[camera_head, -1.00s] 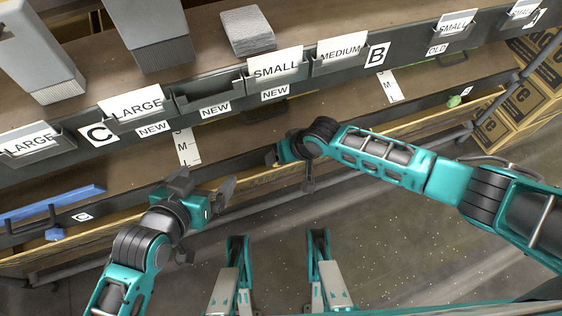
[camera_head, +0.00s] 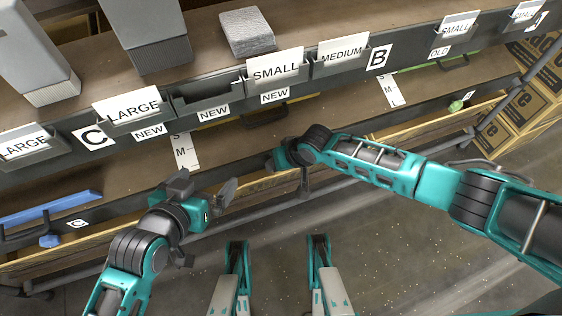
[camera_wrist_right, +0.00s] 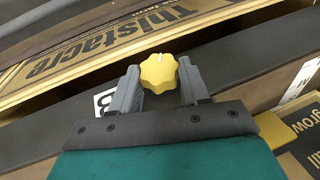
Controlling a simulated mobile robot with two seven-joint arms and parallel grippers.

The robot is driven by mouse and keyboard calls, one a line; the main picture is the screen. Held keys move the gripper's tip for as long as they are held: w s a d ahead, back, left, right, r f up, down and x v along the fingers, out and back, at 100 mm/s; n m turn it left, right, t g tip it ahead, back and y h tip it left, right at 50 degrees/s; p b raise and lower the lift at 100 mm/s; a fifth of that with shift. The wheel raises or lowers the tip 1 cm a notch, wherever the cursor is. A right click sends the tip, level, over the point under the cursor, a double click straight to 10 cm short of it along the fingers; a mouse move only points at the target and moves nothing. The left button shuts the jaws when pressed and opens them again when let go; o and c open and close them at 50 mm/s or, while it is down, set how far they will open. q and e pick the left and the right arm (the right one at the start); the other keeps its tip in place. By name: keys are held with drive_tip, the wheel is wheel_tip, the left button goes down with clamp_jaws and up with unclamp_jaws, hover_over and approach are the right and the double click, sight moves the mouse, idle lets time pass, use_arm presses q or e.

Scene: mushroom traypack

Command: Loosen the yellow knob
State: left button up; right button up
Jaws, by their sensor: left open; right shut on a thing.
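The yellow knob (camera_wrist_right: 158,73) shows in the right wrist view, lobed, with a small white mark on its top edge. My right gripper (camera_wrist_right: 158,88) has its two grey fingers on either side of the knob and is shut on it. In the head view the knob is hidden behind my right wrist, at the shelf's lower front edge. My left gripper (camera_head: 203,184) is open and empty, in front of the lower shelf, left of my right gripper and apart from it.
The shelf rack carries a label rail (camera_head: 210,97) with several size cards. Cardboard boxes (camera_head: 515,110) stand at far right. The floor (camera_head: 400,240) in front is clear.

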drive_tip(key=shift+c, duration=1.2)
drive_tip(key=shift+s+a+r+h+p, duration=0.15)
drive_tip(key=shift+h+p, duration=0.25)
drive_tip(key=shift+p, duration=0.45)
drive_tip(key=shift+a+r+t+h+p, duration=0.15)
drive_tip(key=shift+t+h+p, duration=0.15)
drive_tip(key=shift+h+p, duration=0.35)
drive_tip(key=shift+a+f+n+t+h+p, duration=0.15)
drive_tip(key=shift+f+n+t+h+p, duration=0.2)
drive_tip(key=shift+h+p, duration=0.4)
drive_tip(key=shift+a+n+t+h+b, duration=0.1)
drive_tip(key=shift+n+t+h+b, duration=0.25)
drive_tip(key=shift+h, duration=0.85)
use_arm(q)
drive_tip(key=shift+s+a+r+y, duration=0.3)
drive_tip(key=shift+a+r, duration=0.3)
drive_tip(key=shift+r, duration=0.05)
drive_tip(key=shift+d+r, duration=0.1)
